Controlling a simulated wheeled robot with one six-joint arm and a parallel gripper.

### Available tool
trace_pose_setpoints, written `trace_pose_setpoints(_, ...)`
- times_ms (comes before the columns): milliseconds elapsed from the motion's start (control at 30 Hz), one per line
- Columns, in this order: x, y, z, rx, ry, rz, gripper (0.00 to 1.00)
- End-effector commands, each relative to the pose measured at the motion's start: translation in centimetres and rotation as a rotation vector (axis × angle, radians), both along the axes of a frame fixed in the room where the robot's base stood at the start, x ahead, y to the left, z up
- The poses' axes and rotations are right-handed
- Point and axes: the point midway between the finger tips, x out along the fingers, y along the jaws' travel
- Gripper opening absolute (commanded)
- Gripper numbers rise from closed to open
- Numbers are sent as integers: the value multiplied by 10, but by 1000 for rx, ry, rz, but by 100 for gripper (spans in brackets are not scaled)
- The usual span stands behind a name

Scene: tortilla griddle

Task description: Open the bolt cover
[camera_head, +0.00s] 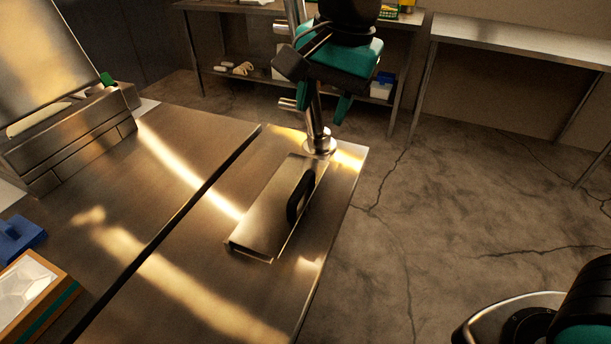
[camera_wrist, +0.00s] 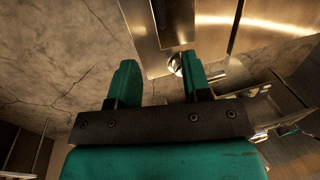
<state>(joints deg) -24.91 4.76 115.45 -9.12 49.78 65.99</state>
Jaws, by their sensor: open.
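The bolt cover (camera_head: 265,208) looks like a rectangular metal plate with a black bar handle (camera_head: 301,196) along its right side. It lies on the right part of the steel table and looks closed. My gripper (camera_head: 322,106) is above and beyond the cover's far end, near the upright metal post. It is open and apart from the handle. In the wrist view, the two green fingers (camera_wrist: 159,62) are spread with nothing between them. The cover (camera_wrist: 178,22) shows past the fingertips at the top edge, partly cut off by the frame.
A metal post (camera_head: 316,130) rises from the table just beyond the cover. A steel machine (camera_head: 75,130) stands at the left, with a blue object (camera_head: 20,238) and a framed box (camera_head: 32,290) nearer. The floor right of the table is clear. Shelving tables stand behind.

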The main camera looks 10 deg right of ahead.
Motion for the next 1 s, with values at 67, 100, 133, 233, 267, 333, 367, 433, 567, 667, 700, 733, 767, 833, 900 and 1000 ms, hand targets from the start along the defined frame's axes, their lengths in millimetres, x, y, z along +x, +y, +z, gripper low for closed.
trace_pose_setpoints(67,0,2,-18,-4,7,1,44)
trace_pose_setpoints(100,2,3,-26,-3,6,1,44)
trace_pose_setpoints(133,2,4,-33,-4,7,1,44)
trace_pose_setpoints(233,5,8,-56,-3,6,1,44)
trace_pose_setpoints(267,5,8,-63,-4,7,1,44)
trace_pose_setpoints(333,7,11,-79,-4,7,2,44)
trace_pose_setpoints(367,8,12,-85,-3,6,2,44)
trace_pose_setpoints(433,9,14,-101,-4,6,1,44)
trace_pose_setpoints(567,12,18,-125,-3,4,1,44)
trace_pose_setpoints(667,14,21,-138,-2,2,1,44)
trace_pose_setpoints(700,15,21,-142,-2,4,1,44)
trace_pose_setpoints(733,15,22,-145,-1,2,1,44)
trace_pose_setpoints(767,15,22,-147,-1,2,1,44)
trace_pose_setpoints(833,16,23,-151,-1,2,1,44)
trace_pose_setpoints(900,16,23,-152,-1,0,1,44)
trace_pose_setpoints(1000,16,23,-153,0,0,1,44)
